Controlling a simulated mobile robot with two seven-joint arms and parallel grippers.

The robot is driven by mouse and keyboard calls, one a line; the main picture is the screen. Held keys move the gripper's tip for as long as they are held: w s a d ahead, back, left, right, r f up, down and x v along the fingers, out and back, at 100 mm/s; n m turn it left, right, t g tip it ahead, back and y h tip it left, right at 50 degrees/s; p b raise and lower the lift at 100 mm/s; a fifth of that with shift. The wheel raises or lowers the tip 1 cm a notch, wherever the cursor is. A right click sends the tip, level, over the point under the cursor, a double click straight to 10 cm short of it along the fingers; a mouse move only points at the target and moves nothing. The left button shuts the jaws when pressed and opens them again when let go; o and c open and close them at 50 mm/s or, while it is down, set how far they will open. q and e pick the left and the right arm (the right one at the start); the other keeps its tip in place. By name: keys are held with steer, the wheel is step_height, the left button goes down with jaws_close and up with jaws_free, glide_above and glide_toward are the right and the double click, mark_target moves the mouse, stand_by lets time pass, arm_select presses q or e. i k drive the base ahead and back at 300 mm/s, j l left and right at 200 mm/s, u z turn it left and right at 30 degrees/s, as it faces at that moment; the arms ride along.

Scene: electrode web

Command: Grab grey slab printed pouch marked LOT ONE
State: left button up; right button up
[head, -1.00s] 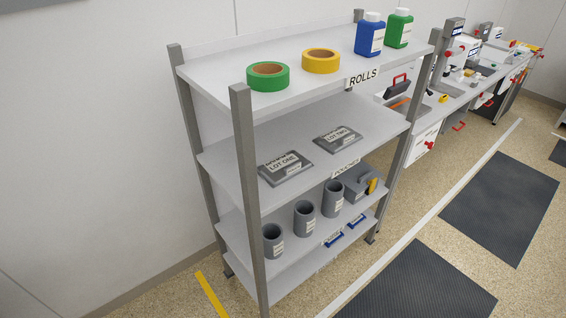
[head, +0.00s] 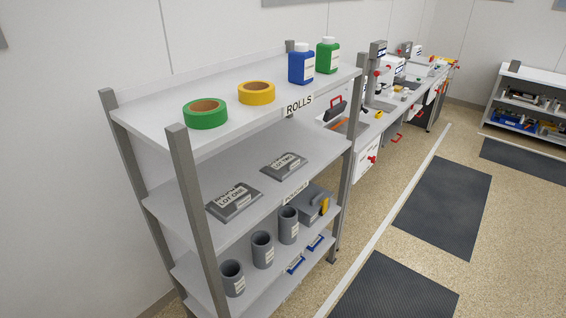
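The grey slab pouch marked LOT ONE (head: 234,203) lies flat on the second shelf from the top of the rack, toward its left end. A similar grey pouch marked LOT TWO (head: 284,165) lies on the same shelf, farther back to the right. The two pouches are apart. The rack's left front post stands just left of the LOT ONE pouch. Neither of my grippers shows in the head view.
The top shelf (head: 158,127) holds a green roll (head: 205,114), a yellow roll (head: 257,93), a blue bottle (head: 301,64) and a green bottle (head: 328,55). Grey cups (head: 262,250) stand below the pouches. Floor with dark mats (head: 445,205) lies open to the right.

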mark_target(229, 204)
steer(key=i+j+z, duration=0.2)
steer(key=j, duration=0.2)
steer(key=i+j+z, duration=0.2)
steer(key=j, duration=0.25)
steer(key=i+j+z, duration=0.15)
steer(key=j, duration=0.3)
steer(key=i+j+z, duration=0.2)
steer(key=j, duration=0.25)
steer(key=j+z, duration=0.2)
steer(key=j, duration=0.25)
